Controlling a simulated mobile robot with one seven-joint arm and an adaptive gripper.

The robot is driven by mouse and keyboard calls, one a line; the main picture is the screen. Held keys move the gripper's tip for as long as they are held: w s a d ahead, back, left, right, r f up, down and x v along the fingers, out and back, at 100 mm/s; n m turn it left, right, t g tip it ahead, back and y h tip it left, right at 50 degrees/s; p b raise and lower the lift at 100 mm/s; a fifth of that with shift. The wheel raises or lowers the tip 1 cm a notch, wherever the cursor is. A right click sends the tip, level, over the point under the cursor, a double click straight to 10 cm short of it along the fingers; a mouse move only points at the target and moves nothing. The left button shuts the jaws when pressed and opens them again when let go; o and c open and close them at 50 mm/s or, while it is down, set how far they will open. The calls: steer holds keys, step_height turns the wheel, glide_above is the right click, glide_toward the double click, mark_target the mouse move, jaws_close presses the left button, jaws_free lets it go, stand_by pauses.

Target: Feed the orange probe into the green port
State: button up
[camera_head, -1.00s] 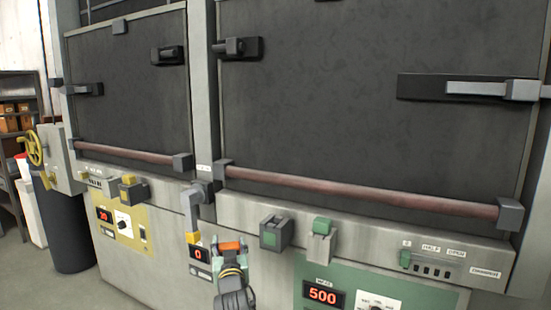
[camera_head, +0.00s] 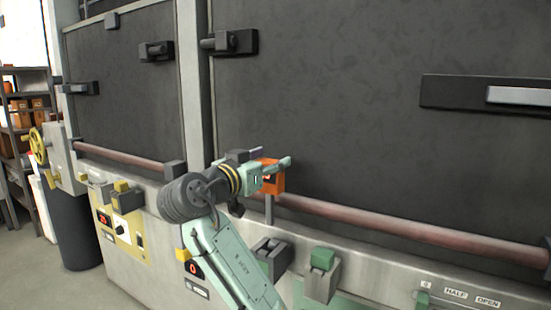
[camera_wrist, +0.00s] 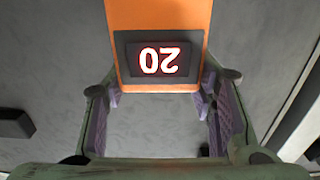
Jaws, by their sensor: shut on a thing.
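My gripper (camera_head: 272,175) is shut on the orange probe (camera_head: 270,184), in front of the right furnace door. The probe's orange block has a grey rod pointing down. The block also fills the top middle of the wrist view (camera_wrist: 158,17), with a lit display reading 20 upside down. The rod's tip is above a grey box (camera_head: 271,256) on the ledge and apart from it. A green-topped fixture (camera_head: 322,260) sits right of that box. I cannot tell for sure which of these is the green port; no opening shows clearly.
A reddish bar (camera_head: 400,227) runs across the front of the right door, close behind the probe. A yellow-topped fixture (camera_head: 126,196) sits on the ledge at left. Open floor shows at far left.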

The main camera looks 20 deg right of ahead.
mark_target(268, 216)
steer(key=shift+s+a, duration=0.1)
steer(key=shift+f, duration=0.25)
steer(key=shift+f+b, duration=5.05)
steer(key=shift+f, duration=1.25)
steer(key=o, duration=1.3)
steer(key=shift+o, duration=0.2)
steer(key=v, duration=1.2)
